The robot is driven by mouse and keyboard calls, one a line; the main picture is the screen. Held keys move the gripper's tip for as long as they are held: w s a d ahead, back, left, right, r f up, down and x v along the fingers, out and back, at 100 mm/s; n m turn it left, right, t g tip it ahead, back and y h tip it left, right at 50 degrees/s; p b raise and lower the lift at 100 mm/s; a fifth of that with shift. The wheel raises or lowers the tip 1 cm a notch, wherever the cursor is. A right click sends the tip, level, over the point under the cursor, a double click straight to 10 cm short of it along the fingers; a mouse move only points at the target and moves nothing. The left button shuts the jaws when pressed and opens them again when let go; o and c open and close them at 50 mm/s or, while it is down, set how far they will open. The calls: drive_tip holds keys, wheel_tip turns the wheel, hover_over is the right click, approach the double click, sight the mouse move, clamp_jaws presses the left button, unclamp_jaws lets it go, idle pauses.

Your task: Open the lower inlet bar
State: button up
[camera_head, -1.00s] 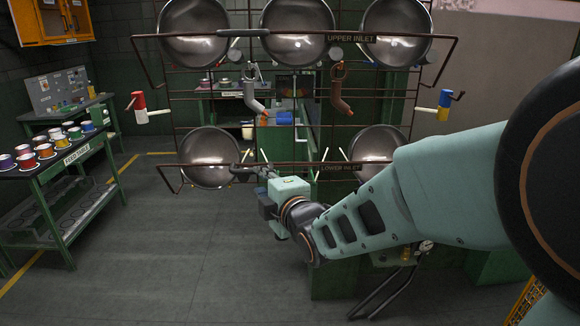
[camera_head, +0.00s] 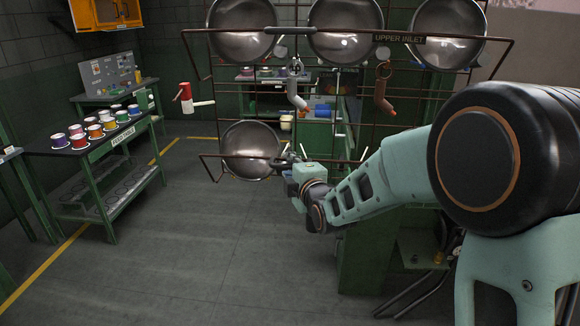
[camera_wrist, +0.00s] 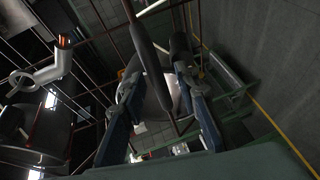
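The lower inlet bar (camera_head: 222,155) is a thin dark rail across the front of the lower rack, in front of a steel pot (camera_head: 250,138). My arm hides its right part and its label. My gripper (camera_head: 284,161) is at the bar, just right of that pot. In the wrist view, the bar's thick dark grip (camera_wrist: 148,50) passes between the two blue fingers of my gripper (camera_wrist: 160,70). The fingers are apart, with gaps beside the grip. I cannot tell whether either finger touches it.
The upper inlet bar (camera_head: 345,35) crosses above, before several steel pots. A red-and-white handle (camera_head: 186,98) sticks out at the rack's left. A feed table (camera_head: 104,147) with colourful cups stands left. The floor (camera_head: 215,240) between is clear.

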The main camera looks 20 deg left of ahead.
clamp_jaws()
drive_tip(key=shift+f+b, duration=0.2)
drive_tip(key=shift+b, duration=0.15)
